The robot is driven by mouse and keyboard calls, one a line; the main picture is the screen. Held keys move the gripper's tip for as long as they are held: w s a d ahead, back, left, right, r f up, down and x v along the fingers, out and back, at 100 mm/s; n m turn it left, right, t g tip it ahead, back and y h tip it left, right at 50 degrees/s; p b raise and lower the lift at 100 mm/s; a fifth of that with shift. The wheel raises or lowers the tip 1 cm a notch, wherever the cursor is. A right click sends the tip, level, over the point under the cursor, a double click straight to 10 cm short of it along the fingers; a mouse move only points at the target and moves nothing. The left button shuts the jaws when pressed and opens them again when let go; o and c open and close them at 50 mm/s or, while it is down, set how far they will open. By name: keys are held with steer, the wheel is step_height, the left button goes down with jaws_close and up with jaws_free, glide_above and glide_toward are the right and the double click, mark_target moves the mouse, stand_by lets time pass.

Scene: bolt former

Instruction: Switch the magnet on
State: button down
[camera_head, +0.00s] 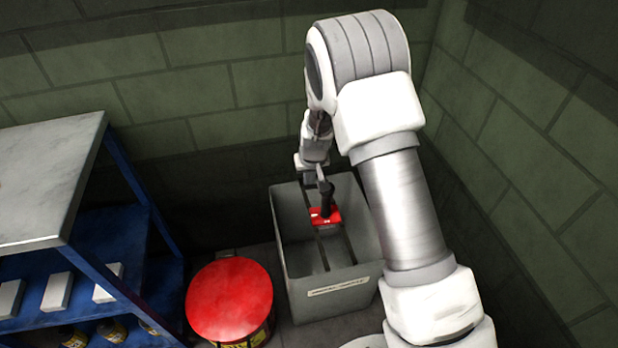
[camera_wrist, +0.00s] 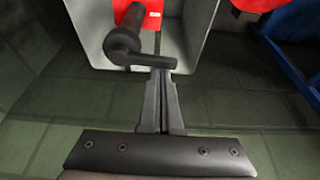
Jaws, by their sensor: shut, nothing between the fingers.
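A red block (camera_head: 326,217) with a white mark, apparently the magnet, sits on a dark bar inside the open grey bin (camera_head: 352,292). A black post with a lever (camera_head: 326,197) rises from it. In the wrist view the lever (camera_wrist: 122,44) has a round hub, and its arm points right across the view; part of the red block (camera_wrist: 152,13) shows behind it. My gripper (camera_head: 320,172) is above the bin, close to the lever top. In the wrist view my gripper (camera_wrist: 160,74) is shut and empty, its tips by the lever arm's free end. I cannot tell whether they touch.
A red-lidded drum (camera_head: 229,299) stands left of the bin. Further left is a blue shelf unit (camera_head: 117,262) with a grey top (camera_head: 45,185), white boxes and several bottles. Green block walls (camera_head: 225,80) close in behind and on the right.

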steer(key=shift+s+n+b, duration=0.25)
steer(key=shift+n+b, duration=0.1)
steer(key=shift+n, duration=0.15)
steer(key=shift+s+d+f+n+y+b, duration=0.1)
steer(key=shift+s+n+y+b, duration=0.2)
steer(key=shift+n, duration=0.25)
steer(key=shift+s+d+n+y+b, duration=0.1)
steer(key=shift+s+n+y+b, duration=0.1)
steer(key=shift+n+b, duration=0.25)
steer(key=s+d+n+g+p, duration=0.1)
steer(key=n, duration=0.3)
steer(key=s+d+n+g+y+p, duration=0.1)
steer(key=n, duration=0.3)
steer(key=s+d+n+g+p, duration=0.1)
steer(key=n+p, duration=0.1)
steer(key=n, duration=0.2)
steer(key=shift+s+d+g+y, duration=0.15)
steer(key=shift+s+g+y, duration=0.15)
steer(key=shift+y, duration=0.1)
steer(key=shift+w, duration=0.2)
steer(key=shift+w+d, duration=0.1)
steer(key=shift+w, duration=0.55)
